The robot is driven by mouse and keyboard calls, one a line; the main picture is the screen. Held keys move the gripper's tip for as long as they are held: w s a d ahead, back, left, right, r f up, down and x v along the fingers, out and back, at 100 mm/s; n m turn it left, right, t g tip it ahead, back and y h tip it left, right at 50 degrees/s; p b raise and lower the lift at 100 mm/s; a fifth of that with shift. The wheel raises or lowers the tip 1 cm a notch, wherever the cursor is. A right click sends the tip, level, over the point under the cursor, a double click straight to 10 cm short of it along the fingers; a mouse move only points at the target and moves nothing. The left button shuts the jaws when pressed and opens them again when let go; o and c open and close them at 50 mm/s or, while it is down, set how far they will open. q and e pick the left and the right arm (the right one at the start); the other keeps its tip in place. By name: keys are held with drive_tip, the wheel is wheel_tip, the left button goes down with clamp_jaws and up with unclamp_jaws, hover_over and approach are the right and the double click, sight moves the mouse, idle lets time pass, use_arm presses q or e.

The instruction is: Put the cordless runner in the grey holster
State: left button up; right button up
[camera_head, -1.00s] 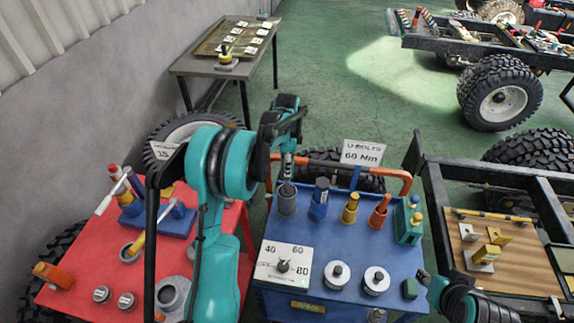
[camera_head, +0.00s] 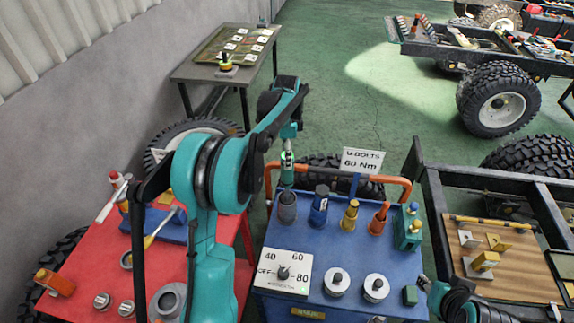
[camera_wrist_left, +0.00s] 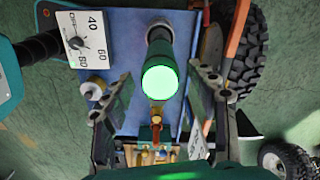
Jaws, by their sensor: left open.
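The cordless runner (camera_head: 287,172), a teal tool with a green-lit end, stands upright at the grey holster (camera_head: 287,208) at the back left of the blue cart. Its lower end appears to be inside the holster. In the left wrist view, the runner's glowing green end (camera_wrist_left: 159,82) faces the camera, with the dark holster behind it. My left gripper (camera_head: 288,142) is just above the runner. Its two fingers (camera_wrist_left: 160,95) are spread on either side, with gaps visible. My right gripper (camera_head: 423,282) is at the cart's front right corner; its jaws are too small to judge.
The blue cart (camera_head: 330,252) also carries a blue socket (camera_head: 319,205), a yellow one (camera_head: 349,215), an orange one (camera_head: 379,219) and a dial panel (camera_head: 283,271). An orange rail (camera_head: 405,188) and a U-bolts sign (camera_head: 361,160) stand behind. A red table (camera_head: 85,270) is left.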

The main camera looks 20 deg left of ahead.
use_arm(q)
wheel_tip(320, 180, up, 3)
drive_tip(key=shift+r, duration=0.15)
drive_tip(key=s+d+r+n+t, duration=0.2)
drive_tip(key=s+d+r+n, duration=0.15)
drive_tip(key=s, duration=0.25)
drive_tip(key=s+d+r+n+t, duration=0.1)
drive_tip(key=s+d+r+n, duration=0.2)
drive_tip(key=s, duration=0.4)
drive_tip(key=s+d+f+n+t, duration=0.2)
drive_tip(key=s+d, duration=0.1)
drive_tip(key=s, duration=0.4)
drive_tip(key=s+d+f+n+t, duration=0.2)
drive_tip(key=s+f+n, duration=0.1)
drive_tip(key=s, duration=0.3)
drive_tip(key=shift+s+d+f, duration=0.3)
drive_tip(key=shift+s+d, duration=0.1)
drive_tip(key=shift+f+n, duration=0.1)
drive_tip(key=shift+n, duration=0.15)
wheel_tip(320, 180, down, 14)
drive_tip(key=b, duration=1.4)
